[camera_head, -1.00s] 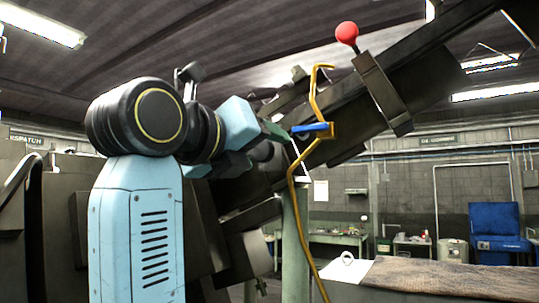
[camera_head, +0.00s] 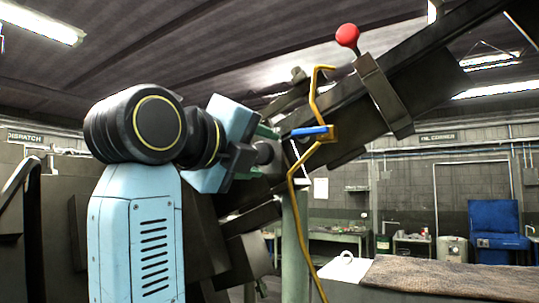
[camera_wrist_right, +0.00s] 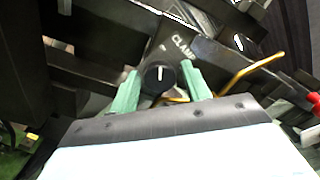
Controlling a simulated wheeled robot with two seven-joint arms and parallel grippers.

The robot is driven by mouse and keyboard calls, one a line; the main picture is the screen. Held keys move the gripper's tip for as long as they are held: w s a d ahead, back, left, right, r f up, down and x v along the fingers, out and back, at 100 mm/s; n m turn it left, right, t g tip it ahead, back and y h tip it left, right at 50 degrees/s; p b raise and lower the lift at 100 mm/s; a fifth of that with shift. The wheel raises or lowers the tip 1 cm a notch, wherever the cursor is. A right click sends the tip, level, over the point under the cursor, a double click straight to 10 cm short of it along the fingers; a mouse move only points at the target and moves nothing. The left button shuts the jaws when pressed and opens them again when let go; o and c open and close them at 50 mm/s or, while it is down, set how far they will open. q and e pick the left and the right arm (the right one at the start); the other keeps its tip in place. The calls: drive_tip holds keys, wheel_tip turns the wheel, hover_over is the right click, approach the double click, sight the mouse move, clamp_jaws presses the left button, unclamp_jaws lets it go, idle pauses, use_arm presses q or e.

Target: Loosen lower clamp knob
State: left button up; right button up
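The black round clamp knob (camera_wrist_right: 158,77) with a white mark sits between the two green fingers of my right gripper (camera_wrist_right: 160,84) in the right wrist view. The mark stands upright in that view. The word CLAMP is on the dark metal above it. In the head view my right gripper (camera_head: 262,152) reaches from the left, with its fingers above and below the dark knob (camera_head: 265,153). The fingers are apart, with what looks like a narrow gap at each side of the knob; contact is not clear. My left gripper is not in view.
A bent yellow rod (camera_head: 299,205) with a blue handle (camera_head: 310,132) stands just right of the knob. A red ball lever (camera_head: 347,35) is on the sloping dark beam above. A bench (camera_head: 440,285) with a brown mat is at lower right.

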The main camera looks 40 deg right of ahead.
clamp_jaws()
drive_tip(key=m, duration=1.1)
drive_tip(key=shift+o, duration=1.8)
unclamp_jaws()
drive_tip(key=p+v, duration=0.1)
drive_tip(key=v, duration=0.7)
